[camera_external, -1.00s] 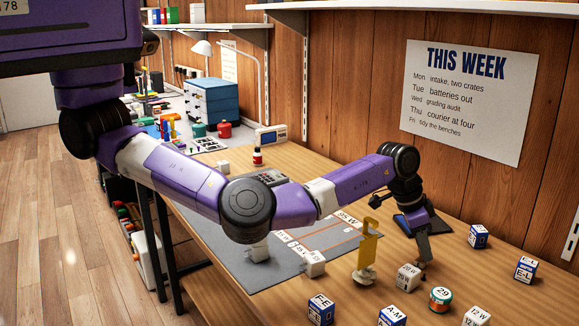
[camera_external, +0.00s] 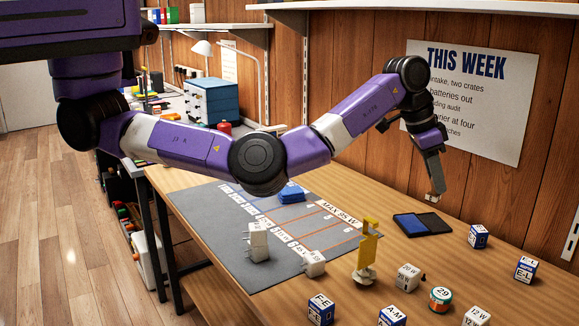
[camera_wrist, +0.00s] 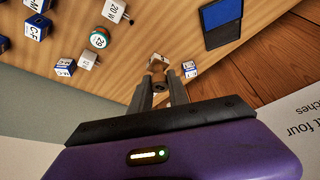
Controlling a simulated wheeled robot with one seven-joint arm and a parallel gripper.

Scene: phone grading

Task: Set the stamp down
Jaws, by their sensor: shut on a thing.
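My gripper (camera_external: 434,182) points down, raised above the right part of the bench. In the wrist view my gripper (camera_wrist: 158,88) is shut on the stamp (camera_wrist: 157,63), a small piece with a brown handle and a pale end. The stamp also shows as a small pale and brown piece (camera_external: 435,197) under the fingertips in the outside view, apart from the bench top. The fingers hide part of it. An open ink pad (camera_external: 423,223) with a dark and a blue half lies on the wood; it is also in the wrist view (camera_wrist: 221,17).
A grey mat (camera_external: 215,213) with printed lanes carries white plugs (camera_external: 258,241) and a blue piece (camera_external: 291,193). A yellow upright tool (camera_external: 368,250), a 29 tin (camera_external: 440,298) and several lettered cubes (camera_external: 478,236) stand around. Bare wood (camera_external: 458,264) lies between them.

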